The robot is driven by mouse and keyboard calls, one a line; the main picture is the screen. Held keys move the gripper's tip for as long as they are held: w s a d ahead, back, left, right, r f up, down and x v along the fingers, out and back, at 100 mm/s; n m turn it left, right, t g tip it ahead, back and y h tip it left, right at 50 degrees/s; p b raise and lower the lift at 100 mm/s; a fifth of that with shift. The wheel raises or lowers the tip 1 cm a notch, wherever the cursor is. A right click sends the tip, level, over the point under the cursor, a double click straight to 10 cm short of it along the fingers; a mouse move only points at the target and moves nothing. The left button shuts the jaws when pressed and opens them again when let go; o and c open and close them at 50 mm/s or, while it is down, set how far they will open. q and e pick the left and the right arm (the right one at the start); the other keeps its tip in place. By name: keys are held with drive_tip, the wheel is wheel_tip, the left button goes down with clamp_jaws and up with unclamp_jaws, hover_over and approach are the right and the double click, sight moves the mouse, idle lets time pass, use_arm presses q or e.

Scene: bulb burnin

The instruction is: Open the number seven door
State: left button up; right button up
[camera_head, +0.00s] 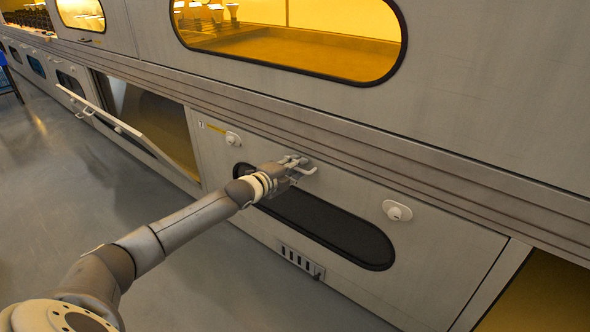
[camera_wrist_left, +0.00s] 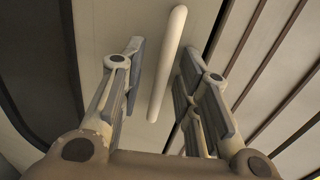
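The number seven door (camera_head: 430,245) is a closed pale lower panel with a dark oval window (camera_head: 335,232) and a small yellow label at its upper left. My left gripper (camera_head: 296,165) is at the door's upper middle, in front of the handle. In the left wrist view, the handle (camera_wrist_left: 168,65) is a pale bar between the two fingers of my left gripper (camera_wrist_left: 162,65). The fingers are open, with a gap on each side of the bar. My right gripper is not in view.
Round white knobs sit at the door's upper left (camera_head: 232,139) and right (camera_head: 397,211). A neighbouring lower door (camera_head: 130,130) hangs tilted open on the left. Another lower bay (camera_head: 545,295) is open at the right. Grey floor (camera_head: 60,190) is clear.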

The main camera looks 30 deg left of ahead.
use_arm(q)
clamp_jaws()
idle(0.3)
